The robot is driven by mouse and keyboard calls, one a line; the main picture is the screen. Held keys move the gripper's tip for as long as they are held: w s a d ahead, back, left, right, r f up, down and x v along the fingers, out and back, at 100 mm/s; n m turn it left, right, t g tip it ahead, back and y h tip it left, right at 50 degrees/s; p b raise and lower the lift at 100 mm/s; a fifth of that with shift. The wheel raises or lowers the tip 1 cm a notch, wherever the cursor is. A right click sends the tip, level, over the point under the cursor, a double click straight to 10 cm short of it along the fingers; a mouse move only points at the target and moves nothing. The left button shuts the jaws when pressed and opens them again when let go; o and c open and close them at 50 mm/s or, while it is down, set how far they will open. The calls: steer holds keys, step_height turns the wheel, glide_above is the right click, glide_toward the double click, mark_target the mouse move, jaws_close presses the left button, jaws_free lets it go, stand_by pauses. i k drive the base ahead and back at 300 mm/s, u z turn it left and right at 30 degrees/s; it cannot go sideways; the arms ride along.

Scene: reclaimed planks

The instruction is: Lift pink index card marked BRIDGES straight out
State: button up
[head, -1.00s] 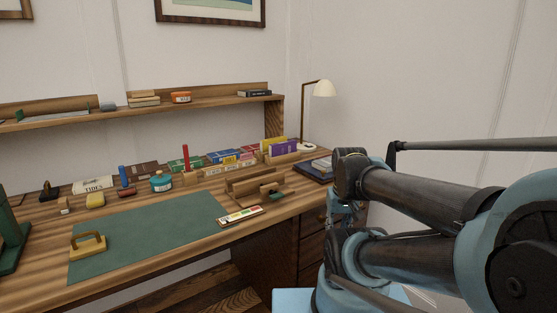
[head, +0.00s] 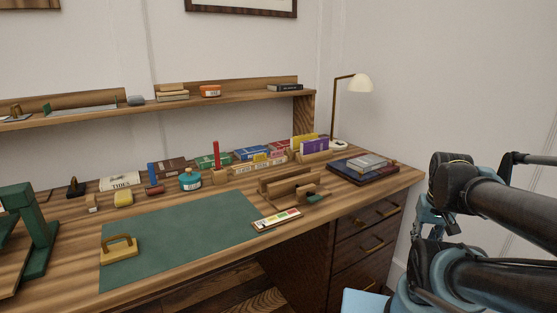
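I cannot make out a pink card marked BRIDGES; lettering on the desk's back row is too small to read. Purple (head: 314,145) and yellow (head: 298,143) cards or folders stand upright in a wooden holder (head: 317,157) at the back right of the desk. Just left of them is a row of small coloured boxes, among them a red one (head: 279,147), a blue one (head: 251,153) and a green one (head: 212,160). What seems to be my gripper (head: 424,216) hangs at the arm's end, right of the desk and away from these things. Its fingers are not clear.
The desk (head: 375,188) carries a green mat (head: 180,235), a wooden-handled block (head: 120,247), a teal jar (head: 190,180), a slotted wooden rack (head: 285,188) and stacked books (head: 365,169). A lamp (head: 354,84) stands behind. A shelf (head: 225,98) runs above the desk's back.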

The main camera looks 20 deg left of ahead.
mark_target(280, 153)
steer(key=u, duration=0.05)
steer(key=k, duration=1.4)
steer(key=u, duration=0.55)
steer(key=i, duration=1)
steer(key=z, duration=0.1)
